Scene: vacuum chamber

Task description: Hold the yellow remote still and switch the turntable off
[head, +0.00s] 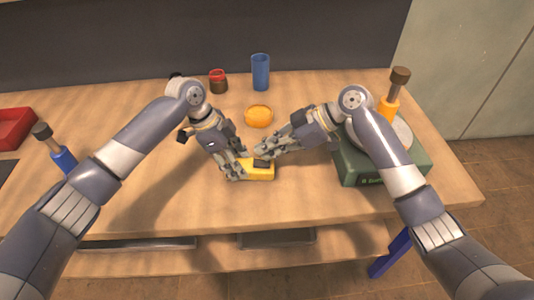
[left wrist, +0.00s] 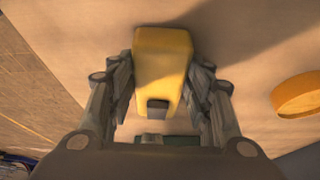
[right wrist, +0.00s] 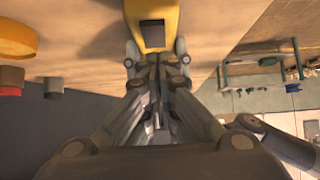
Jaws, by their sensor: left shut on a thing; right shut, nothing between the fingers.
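The yellow remote (head: 262,173) lies on the wooden table in front of me, with a dark part on its top. My left gripper (head: 236,170) is shut on the remote; in the left wrist view the remote (left wrist: 163,65) sits between both fingers. My right gripper (head: 262,152) is shut and empty, its fingertips at the dark part of the remote. In the right wrist view the closed fingertips (right wrist: 157,62) are close to the dark square (right wrist: 152,35) on the remote; I cannot tell whether they touch. The turntable (head: 352,168) is a green box with a pale round top, partly hidden by my right arm.
An orange round object (head: 258,116) lies behind the remote. A blue cup (head: 260,72) and a red jar (head: 218,81) stand further back. An orange bottle-like object (head: 389,105) stands on the turntable. The table's front middle is clear.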

